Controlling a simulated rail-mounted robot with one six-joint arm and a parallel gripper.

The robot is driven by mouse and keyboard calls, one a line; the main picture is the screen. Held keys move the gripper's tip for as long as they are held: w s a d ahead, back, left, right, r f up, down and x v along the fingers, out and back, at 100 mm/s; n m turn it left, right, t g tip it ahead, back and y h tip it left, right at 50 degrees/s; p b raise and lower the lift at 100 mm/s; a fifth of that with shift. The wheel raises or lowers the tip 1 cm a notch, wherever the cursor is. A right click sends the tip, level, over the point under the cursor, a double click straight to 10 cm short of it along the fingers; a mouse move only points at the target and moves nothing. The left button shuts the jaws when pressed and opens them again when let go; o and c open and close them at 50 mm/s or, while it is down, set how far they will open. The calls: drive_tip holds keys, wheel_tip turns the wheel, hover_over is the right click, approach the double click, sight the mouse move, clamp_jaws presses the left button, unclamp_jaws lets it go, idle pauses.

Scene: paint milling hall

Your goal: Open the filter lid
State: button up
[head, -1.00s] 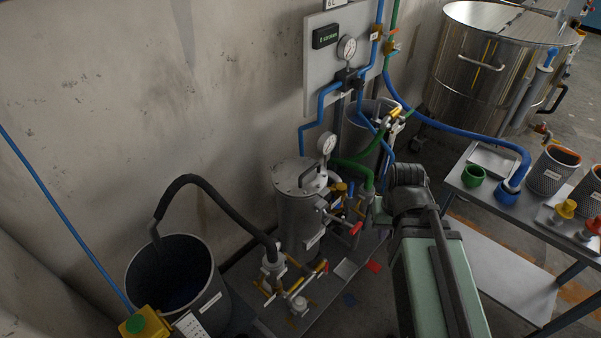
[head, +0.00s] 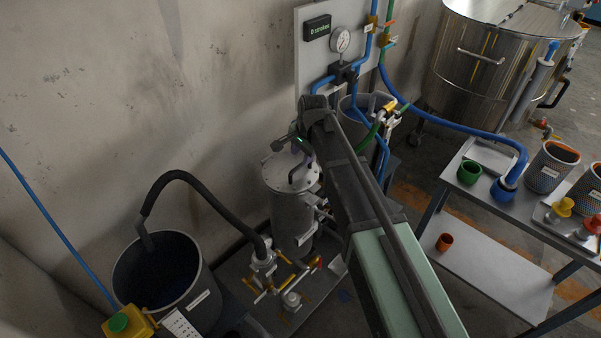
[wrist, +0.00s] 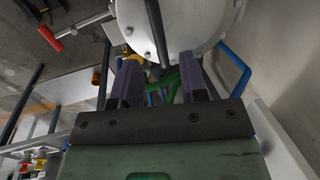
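The filter is an upright silver vessel (head: 291,215) with a round, flat lid (head: 278,176) in the middle of the head view. The lid lies level on the vessel and has a dark bent handle (head: 292,172). In the wrist view the pale lid (wrist: 200,22) fills the top, with bolts around its rim. The dark handle bar (wrist: 156,35) points down toward the gap between my fingers. My gripper (wrist: 164,68) is open, its two purple fingers apart. In the head view my gripper (head: 297,146) is just above the lid's far side; contact cannot be told.
A black hose (head: 205,195) runs from a grey bucket (head: 190,290) to the valves beside the filter. A panel with a gauge (head: 340,40) and blue pipes stands behind. A metal table (head: 460,215) with cups is at right. A red-handled valve (wrist: 50,38) shows beside the lid.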

sight(300, 165)
drive_tip(key=f+b, duration=0.2)
drive_tip(key=f, duration=0.1)
drive_tip(key=f+b, duration=0.1)
drive_tip(key=f, duration=0.1)
drive_tip(key=shift+w+a, duration=0.3)
drive_tip(key=shift+r, duration=0.25)
drive_tip(key=shift+c, duration=0.2)
clamp_jaws()
